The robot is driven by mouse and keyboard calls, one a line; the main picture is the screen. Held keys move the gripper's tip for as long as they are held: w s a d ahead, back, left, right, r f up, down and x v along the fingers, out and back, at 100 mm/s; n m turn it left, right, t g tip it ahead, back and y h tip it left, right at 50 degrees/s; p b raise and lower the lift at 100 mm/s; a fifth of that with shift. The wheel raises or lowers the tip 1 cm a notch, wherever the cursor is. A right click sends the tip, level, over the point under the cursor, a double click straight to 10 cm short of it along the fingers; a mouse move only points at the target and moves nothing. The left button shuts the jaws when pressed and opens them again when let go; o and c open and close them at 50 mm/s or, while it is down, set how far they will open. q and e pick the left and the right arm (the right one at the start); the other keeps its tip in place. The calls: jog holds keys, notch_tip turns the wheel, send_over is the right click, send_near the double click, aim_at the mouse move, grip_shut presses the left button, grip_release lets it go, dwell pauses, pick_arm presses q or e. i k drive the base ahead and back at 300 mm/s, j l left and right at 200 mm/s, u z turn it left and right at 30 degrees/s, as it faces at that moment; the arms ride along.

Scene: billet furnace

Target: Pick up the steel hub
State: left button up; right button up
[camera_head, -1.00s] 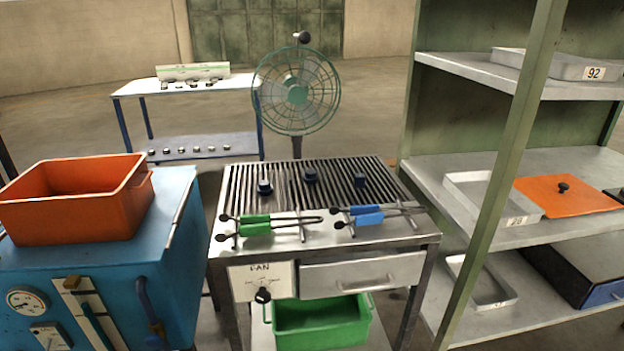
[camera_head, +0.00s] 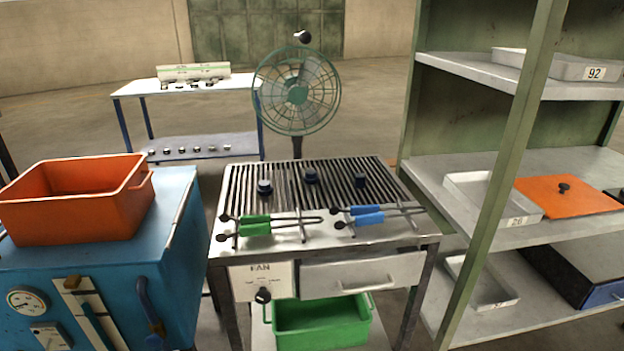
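Three small dark metal parts stand apart on the slatted rack of the steel cart (camera_head: 228,246). The left part (camera_head: 264,188) is round and stepped, with a paler top. The middle part (camera_head: 310,176) is dark and sits farther back. The right part (camera_head: 361,181) is dark and looks blockier. Which of them is the steel hub I cannot tell for sure at this size. Neither of my grippers shows in the head view.
Green-handled tongs (camera_head: 255,225) and blue-handled tongs (camera_head: 365,214) lie at the cart's front. A fan (camera_head: 297,91) stands behind. An orange bin (camera_head: 75,212) sits left on a blue cabinet. A green-posted shelf (camera_head: 505,160) stands right. A back table (camera_head: 190,90) holds small parts.

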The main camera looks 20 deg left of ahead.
aim_at(310, 177)
jog(key=i+j+z, duration=0.65)
jog(key=k+l, duration=0.05)
